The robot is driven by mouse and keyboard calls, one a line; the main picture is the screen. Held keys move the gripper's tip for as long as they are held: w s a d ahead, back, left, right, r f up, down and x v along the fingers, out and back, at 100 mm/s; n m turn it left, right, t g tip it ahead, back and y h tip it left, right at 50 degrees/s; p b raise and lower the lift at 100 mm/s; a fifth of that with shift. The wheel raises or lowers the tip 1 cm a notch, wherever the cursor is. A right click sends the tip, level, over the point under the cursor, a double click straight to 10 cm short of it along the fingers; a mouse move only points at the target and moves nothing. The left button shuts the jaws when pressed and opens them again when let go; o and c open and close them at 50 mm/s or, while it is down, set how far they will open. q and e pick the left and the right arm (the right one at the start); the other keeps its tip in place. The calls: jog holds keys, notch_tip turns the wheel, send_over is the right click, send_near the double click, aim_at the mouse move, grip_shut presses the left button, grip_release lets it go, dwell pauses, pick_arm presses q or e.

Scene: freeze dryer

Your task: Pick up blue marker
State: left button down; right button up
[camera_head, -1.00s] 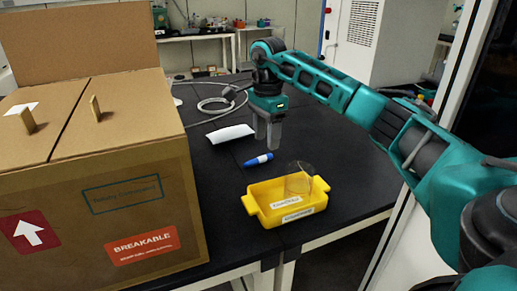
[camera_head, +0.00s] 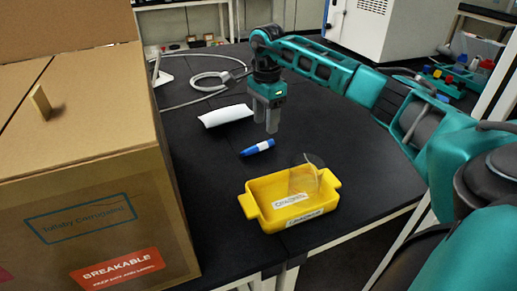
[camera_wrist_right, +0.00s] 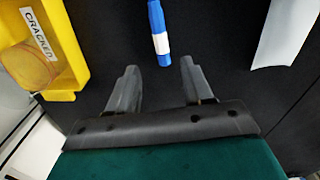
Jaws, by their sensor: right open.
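The blue marker (camera_head: 257,147) with a white band lies flat on the black table in the head view. In the right wrist view the marker (camera_wrist_right: 158,32) lies beyond the fingertips, lined up roughly with the gap between them. My right gripper (camera_head: 266,130) points down above the table, just behind the marker in the head view. In the right wrist view its two fingers (camera_wrist_right: 159,70) are apart with nothing between them. I cannot tell its exact height over the table. My left gripper is not in view.
A yellow tray (camera_head: 262,220) holding a clear round dish (camera_head: 306,178) stands in front of the marker. A white object (camera_head: 226,116) lies behind it, near a coiled grey cable (camera_head: 212,80). A large cardboard box (camera_head: 160,213) fills the left side.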

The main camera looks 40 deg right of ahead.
aim_at(265, 143)
notch_tip(265, 143, down, 7)
jog(key=shift+w+r+b, duration=0.1)
jog(key=shift+w+b, duration=0.05)
jog(key=shift+b, duration=0.25)
grip_shut()
dwell(0.4)
